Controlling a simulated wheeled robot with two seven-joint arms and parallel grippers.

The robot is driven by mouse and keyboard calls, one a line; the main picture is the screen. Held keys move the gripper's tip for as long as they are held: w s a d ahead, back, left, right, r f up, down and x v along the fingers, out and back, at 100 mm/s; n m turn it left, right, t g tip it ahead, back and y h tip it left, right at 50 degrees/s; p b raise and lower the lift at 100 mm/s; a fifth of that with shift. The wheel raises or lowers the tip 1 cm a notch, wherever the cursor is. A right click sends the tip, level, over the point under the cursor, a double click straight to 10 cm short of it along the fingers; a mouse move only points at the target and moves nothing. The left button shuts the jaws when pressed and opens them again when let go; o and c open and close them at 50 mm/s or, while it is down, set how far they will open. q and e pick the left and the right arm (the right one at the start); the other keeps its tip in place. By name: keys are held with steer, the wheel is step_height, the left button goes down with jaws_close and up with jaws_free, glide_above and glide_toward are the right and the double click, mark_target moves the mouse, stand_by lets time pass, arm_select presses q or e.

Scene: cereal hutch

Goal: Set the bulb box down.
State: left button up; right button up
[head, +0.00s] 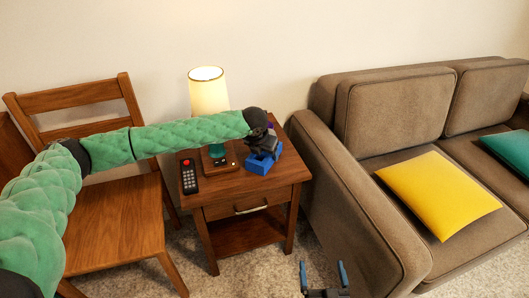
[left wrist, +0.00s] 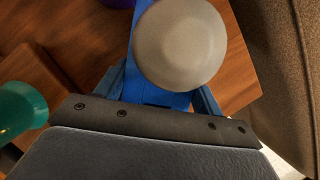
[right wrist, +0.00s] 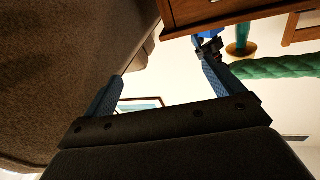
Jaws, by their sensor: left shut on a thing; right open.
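The bulb box (head: 258,164) is blue and is at the right part of the small wooden side table's top (head: 228,182). My left gripper (head: 262,150) reaches over the table from the left and is shut on the box. In the left wrist view the blue box (left wrist: 150,92) is between the fingers, with a pale round bulb shape (left wrist: 180,44) in front of it. I cannot tell whether the box's underside touches the table. My right gripper (head: 323,278) is open and empty, low in front of the table; its spread fingers show in the right wrist view (right wrist: 160,88).
A lamp (head: 209,92) with a green base stands behind my left forearm. A black remote (head: 188,176) lies at the table's left. A purple thing (left wrist: 118,3) is partly visible beyond the box. A wooden chair (head: 115,215) is left; a brown sofa (head: 345,190) is close on the right.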

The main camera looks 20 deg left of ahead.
arm_select(q)
steer(key=o, duration=1)
steer(key=shift+o, duration=0.2)
